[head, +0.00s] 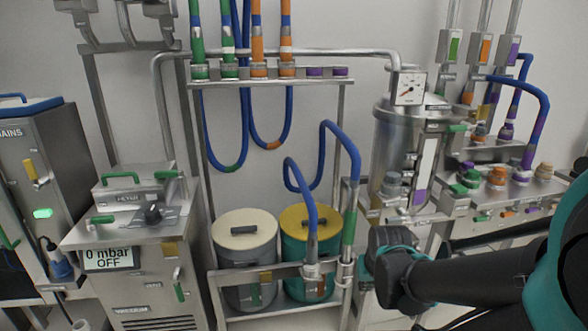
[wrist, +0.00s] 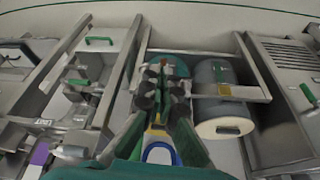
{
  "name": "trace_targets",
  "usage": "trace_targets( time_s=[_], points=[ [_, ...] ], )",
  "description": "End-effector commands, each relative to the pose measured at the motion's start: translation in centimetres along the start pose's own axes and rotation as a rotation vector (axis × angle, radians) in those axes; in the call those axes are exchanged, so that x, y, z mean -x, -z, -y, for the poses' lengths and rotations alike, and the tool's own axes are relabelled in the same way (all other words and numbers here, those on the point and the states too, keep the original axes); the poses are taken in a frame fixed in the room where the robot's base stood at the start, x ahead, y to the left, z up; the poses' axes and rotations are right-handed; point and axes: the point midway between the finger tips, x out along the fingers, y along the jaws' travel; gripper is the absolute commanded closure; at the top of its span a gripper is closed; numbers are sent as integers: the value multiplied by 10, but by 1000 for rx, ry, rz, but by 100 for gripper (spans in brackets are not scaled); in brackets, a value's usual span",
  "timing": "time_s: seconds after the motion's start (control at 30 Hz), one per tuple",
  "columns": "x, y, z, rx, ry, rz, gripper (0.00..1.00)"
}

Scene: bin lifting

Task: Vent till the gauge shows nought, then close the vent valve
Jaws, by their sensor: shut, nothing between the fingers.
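A digital display (head: 108,257) on the cabinet at left reads "0 mbar OFF". I cannot tell which is the vent valve. My gripper (head: 371,262), shut and empty, is right of the canister rack. Its dark fingertips (wrist: 166,88) show in the wrist view.
A rack (head: 275,274) holds a cream-lidded canister (head: 246,231) and a yellow-lidded teal one (head: 297,219). Blue hoses (head: 341,143) loop down in front of it. A steel bench (head: 500,203) with coloured fittings stands at right.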

Motion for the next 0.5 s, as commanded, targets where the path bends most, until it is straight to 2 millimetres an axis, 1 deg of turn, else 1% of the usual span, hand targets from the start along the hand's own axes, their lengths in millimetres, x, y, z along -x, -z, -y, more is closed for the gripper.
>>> trace_targets(
  time_s=[0.17,0.27,0.37,0.5],
  points=[
    [0,3,2,-7,5,1,100],
    [-1,15,10,-40,27,9,100],
    [-3,37,28,-107,70,26,100],
    [-11,76,63,-236,146,73,100]
  ],
)
